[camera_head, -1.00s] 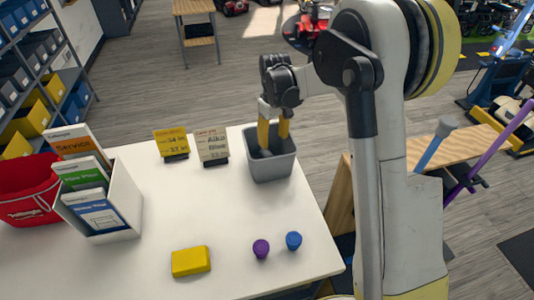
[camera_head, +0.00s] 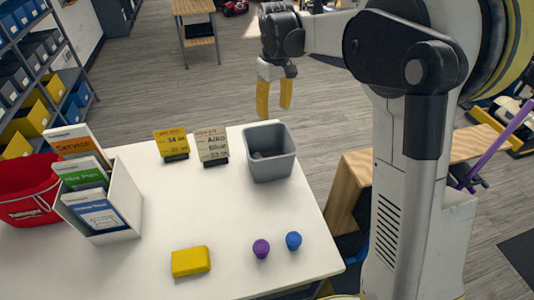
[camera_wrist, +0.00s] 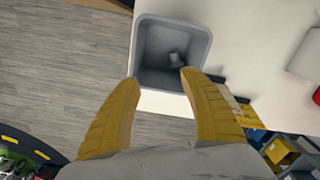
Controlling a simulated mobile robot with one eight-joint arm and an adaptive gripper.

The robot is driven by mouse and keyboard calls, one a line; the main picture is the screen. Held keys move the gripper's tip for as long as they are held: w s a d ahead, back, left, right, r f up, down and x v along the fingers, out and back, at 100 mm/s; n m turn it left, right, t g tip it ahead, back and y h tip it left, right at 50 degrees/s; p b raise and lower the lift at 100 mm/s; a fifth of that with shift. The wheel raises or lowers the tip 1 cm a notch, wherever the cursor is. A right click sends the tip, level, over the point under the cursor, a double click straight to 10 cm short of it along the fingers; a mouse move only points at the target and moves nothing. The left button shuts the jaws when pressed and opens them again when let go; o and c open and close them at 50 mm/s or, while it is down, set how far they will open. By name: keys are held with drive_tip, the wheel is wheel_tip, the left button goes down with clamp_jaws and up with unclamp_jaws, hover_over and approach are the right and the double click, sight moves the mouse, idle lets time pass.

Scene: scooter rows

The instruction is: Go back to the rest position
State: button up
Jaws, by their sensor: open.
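My gripper (camera_head: 273,98) is open and empty, its two yellow fingers hanging in the air above and behind the grey bin in the head view. In the wrist view my gripper (camera_wrist: 160,95) shows its fingers spread apart with nothing between them. The grey bin (camera_head: 271,167) stands at the back right corner of the white table (camera_head: 150,220). In the wrist view the bin (camera_wrist: 205,45) lies beyond the fingertips, and a small grey object rests inside it; what it is I cannot tell.
A yellow block (camera_head: 191,261), a purple knob (camera_head: 261,249) and a blue knob (camera_head: 293,240) are at the table's front. Two small signs (camera_head: 172,144) stand left of the bin. A brochure holder (camera_head: 118,205) and red basket (camera_head: 27,190) are at the left. A wooden bench (camera_head: 350,190) is right.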

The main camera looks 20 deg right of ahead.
drive_tip(key=s+r+m+t+b, duration=0.15)
drive_tip(key=s+t+b, duration=0.3)
drive_tip(key=s, duration=0.95)
drive_tip(key=s+f+m+t+b, duration=0.2)
drive_tip(key=s+f, duration=0.6)
drive_tip(key=s, duration=0.5)
drive_tip(key=m+b, duration=0.1)
drive_tip(key=b, duration=0.1)
drive_tip(key=shift+f+t+b, duration=0.15)
drive_tip(key=shift+t+b, duration=0.15)
drive_tip(key=shift+t, duration=0.05)
